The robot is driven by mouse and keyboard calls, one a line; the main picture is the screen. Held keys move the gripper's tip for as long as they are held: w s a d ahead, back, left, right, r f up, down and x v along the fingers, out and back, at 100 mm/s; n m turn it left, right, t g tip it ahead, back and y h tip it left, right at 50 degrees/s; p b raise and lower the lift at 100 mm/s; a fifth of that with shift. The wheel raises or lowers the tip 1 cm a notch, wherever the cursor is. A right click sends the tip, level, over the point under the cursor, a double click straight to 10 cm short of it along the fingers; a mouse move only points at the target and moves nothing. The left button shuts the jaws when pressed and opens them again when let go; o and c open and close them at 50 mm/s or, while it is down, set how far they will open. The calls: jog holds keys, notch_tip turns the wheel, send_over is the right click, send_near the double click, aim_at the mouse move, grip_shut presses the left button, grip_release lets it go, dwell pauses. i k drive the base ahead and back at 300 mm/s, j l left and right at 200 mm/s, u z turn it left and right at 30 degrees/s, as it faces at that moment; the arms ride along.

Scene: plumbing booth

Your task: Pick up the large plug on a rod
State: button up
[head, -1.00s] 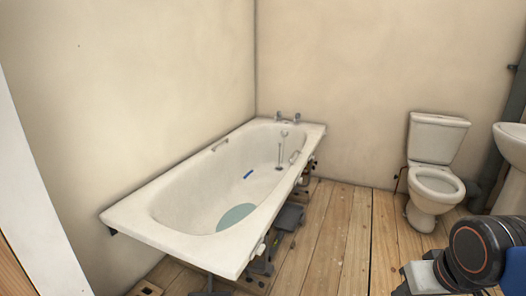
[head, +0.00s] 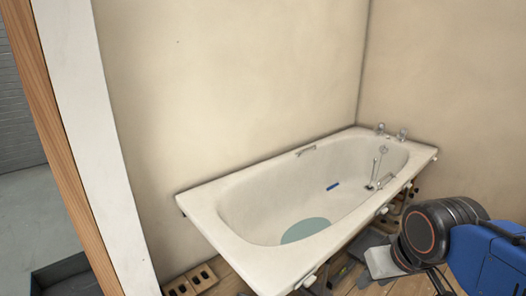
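A thin upright rod with a small dark base (head: 371,186) stands inside the white bath (head: 205,213), near its tap end. It looks like the plug on a rod, but it is small in the picture and I cannot make out the plug's shape or whether it sits in the drain. My arm shows at the lower right, in front of the bath's right side. My gripper's fingers do not show, and nothing is seen touching the rod.
A blue strip (head: 333,186) and a round teal patch (head: 305,230) lie in the bath. Taps (head: 391,132) stand on its far corner. A holed brick (head: 203,277) lies at the near left. A wooden-edged wall end (head: 48,110) bounds the left.

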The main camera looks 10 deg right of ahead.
aim_at(375, 160)
jog(key=i+l+u, duration=0.1)
jog(key=l, duration=0.35)
jog(key=i+l+u, duration=0.1)
jog(key=l, duration=0.35)
jog(key=i+l+u, duration=0.1)
jog(key=i+l, duration=0.15)
jog(key=l, duration=0.25)
jog(key=i+l+u, duration=0.1)
jog(key=l, duration=0.4)
jog(key=i+l+u, duration=0.1)
jog(key=l, duration=0.35)
